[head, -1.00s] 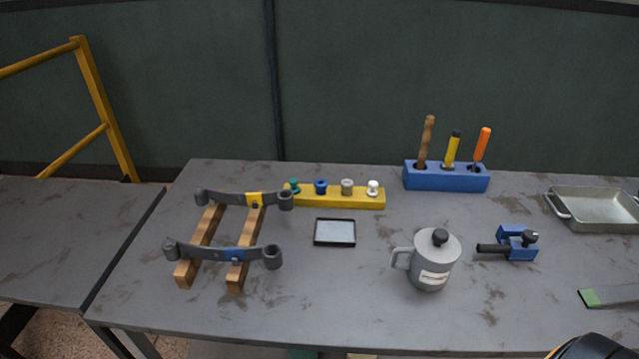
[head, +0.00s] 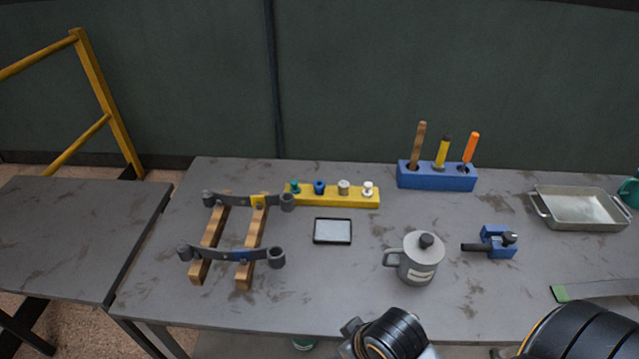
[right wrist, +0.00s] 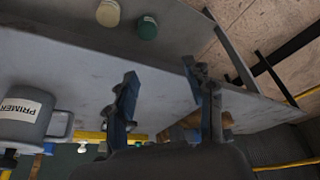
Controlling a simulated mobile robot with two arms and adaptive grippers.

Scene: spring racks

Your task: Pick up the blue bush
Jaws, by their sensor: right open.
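The blue bush (head: 319,187) is a small dark-blue piece standing in the yellow rack (head: 350,198), second from the left, between a green piece (head: 295,187) and a grey piece (head: 344,187). My right arm shows at the bottom of the head view, well in front of the rack; its fingers cannot be made out there. In the right wrist view my right gripper (right wrist: 159,68) is open, with nothing between its fingers. Part of the yellow rack shows beyond the fingers there, but I cannot make out the blue bush. My left gripper is not in view.
Leaf springs on wooden bars (head: 212,228) stand left. A blue tool block (head: 436,177) and metal pan (head: 580,208) are right.

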